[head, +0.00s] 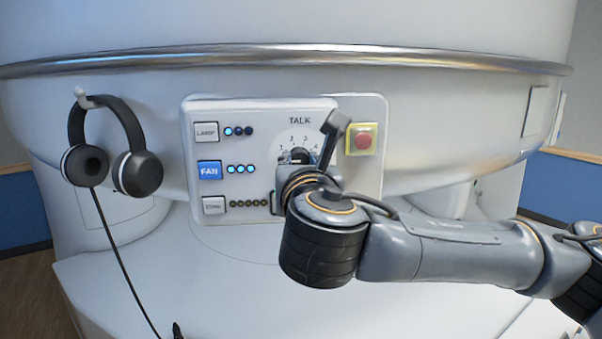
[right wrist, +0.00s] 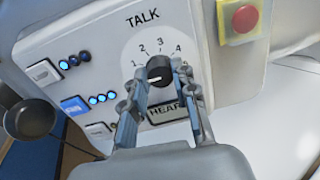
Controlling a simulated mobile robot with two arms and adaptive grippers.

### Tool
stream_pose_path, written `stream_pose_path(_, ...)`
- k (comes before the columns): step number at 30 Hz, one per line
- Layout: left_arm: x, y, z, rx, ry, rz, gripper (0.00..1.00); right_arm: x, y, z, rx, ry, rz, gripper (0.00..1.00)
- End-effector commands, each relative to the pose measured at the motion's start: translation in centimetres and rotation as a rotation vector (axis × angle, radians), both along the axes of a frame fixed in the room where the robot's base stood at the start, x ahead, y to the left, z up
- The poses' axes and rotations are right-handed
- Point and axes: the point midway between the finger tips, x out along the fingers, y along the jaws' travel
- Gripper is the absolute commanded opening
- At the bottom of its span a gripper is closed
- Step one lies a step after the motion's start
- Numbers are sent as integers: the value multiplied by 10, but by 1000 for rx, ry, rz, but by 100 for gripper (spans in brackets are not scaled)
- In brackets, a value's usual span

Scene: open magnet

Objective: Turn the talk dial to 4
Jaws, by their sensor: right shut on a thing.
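The talk dial (right wrist: 159,68) is a round black knob on a white plate under the word TALK, with the numbers 1 to 4 showing around it. My right gripper (right wrist: 158,76) has one finger on each side of the knob and is shut on it. I cannot clearly tell which number the knob points at. In the head view the right gripper (head: 299,160) is in front of the dial and my arm partly covers it. My left gripper is not clearly in view.
Lamp (head: 206,132), fan (head: 209,170) and third (head: 214,205) buttons are left of the dial. A red button (head: 363,140) on yellow is close at right. A headset (head: 140,172) hangs at left with its cable down. A small dark tip at the bottom edge is unclear.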

Motion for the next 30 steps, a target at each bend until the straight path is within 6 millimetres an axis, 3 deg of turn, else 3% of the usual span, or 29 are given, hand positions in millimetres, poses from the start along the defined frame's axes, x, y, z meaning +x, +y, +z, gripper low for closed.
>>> stream_pose_path(6, 0, 0, -28, 0, 0, 0, 0, 0, 0, -5, 202, 27, -1, 0)
stream_pose_path(30, 0, 0, -92, 0, 0, 0, 0, 1, -2, -3, 956, 134, -1, 0)
